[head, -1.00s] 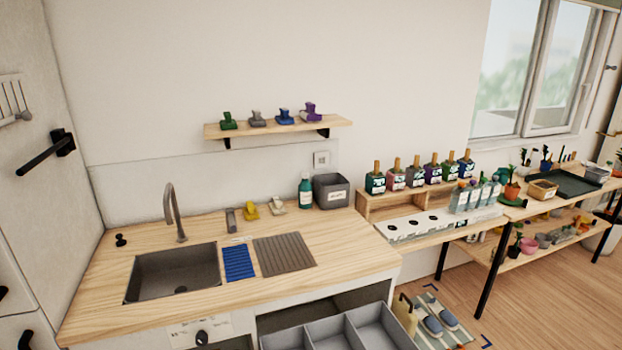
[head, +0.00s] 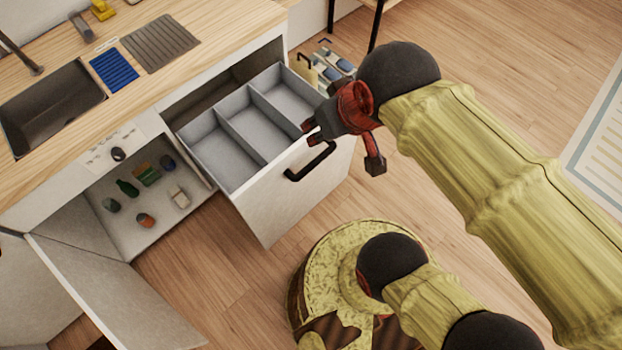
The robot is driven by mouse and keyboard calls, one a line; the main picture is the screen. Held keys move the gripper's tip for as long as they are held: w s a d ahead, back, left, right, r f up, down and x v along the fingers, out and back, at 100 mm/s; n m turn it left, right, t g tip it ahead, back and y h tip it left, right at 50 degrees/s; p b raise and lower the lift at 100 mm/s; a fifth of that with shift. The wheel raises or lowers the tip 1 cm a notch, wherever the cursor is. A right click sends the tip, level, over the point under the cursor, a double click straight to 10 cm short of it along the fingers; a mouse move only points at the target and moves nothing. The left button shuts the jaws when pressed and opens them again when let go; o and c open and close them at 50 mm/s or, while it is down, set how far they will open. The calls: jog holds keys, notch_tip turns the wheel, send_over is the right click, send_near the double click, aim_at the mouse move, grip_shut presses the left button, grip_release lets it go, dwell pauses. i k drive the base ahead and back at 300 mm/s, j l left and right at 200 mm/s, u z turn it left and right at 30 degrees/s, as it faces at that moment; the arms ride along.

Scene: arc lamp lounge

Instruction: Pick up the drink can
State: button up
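My gripper (head: 343,146), red and dark grey, hangs over the front right of the open drawer, near its black handle. Its fingers look spread apart with nothing between them. Several small items lie in the open cabinet below the sink, well left of my gripper. An orange-and-dark cylindrical item (head: 145,220) and a green rounded item (head: 111,205) are both can-like. They are too small to tell which, if either, is the drink can.
The cabinet also holds a green bottle (head: 128,188), a green box (head: 147,175), a pale item (head: 180,197) and a blue item (head: 168,162). Its door (head: 110,285) swings out. The pulled-out drawer (head: 285,190) has empty compartments and juts between my gripper and the cabinet.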

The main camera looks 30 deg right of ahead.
aim_at(143, 219)
jog(key=u, duration=1.45)
